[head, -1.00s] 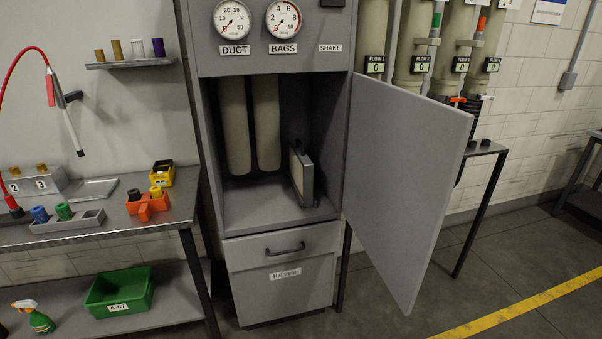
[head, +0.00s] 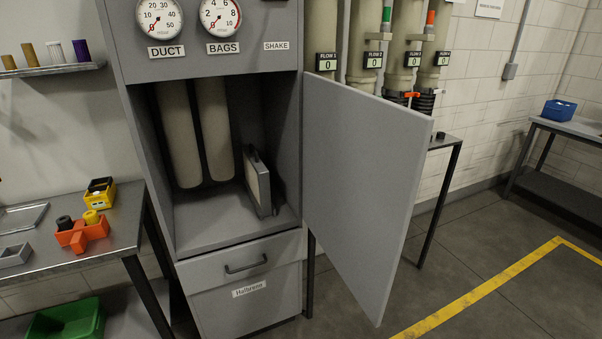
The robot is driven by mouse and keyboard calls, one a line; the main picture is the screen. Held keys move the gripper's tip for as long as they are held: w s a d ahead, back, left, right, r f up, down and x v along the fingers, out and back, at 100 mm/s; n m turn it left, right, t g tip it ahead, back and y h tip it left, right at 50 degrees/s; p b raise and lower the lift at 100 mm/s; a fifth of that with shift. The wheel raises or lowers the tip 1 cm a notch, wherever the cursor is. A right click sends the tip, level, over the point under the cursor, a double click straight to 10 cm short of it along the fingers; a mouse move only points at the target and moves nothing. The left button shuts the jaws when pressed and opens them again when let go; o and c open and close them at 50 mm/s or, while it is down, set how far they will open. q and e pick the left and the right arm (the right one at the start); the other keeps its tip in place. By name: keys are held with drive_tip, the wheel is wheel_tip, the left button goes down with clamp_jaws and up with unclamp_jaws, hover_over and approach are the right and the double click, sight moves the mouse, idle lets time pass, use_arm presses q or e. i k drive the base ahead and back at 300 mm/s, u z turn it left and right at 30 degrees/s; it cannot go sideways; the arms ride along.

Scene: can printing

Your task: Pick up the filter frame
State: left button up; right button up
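The filter frame (head: 257,182) stands upright inside the open grey cabinet (head: 212,236), on the right side of its floor. It is a thin grey frame with a paler face and a dark handle on top, seen at an angle. It stands to the right of two beige filter bags (head: 215,130) that hang in the cabinet. The cabinet door (head: 362,175) is swung open to the right. Neither of my grippers is in the head view.
A drawer (head: 246,268) is shut below the compartment. A workbench (head: 125,215) at left holds an orange holder (head: 82,233) and a yellow box (head: 99,193). The open door blocks space on the cabinet's right. Floor with a yellow line (head: 480,288) is clear at right.

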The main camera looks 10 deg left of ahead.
sight(257, 175)
drive_tip(key=z, duration=0.6)
drive_tip(key=i, duration=1.35)
drive_tip(key=u, duration=0.3)
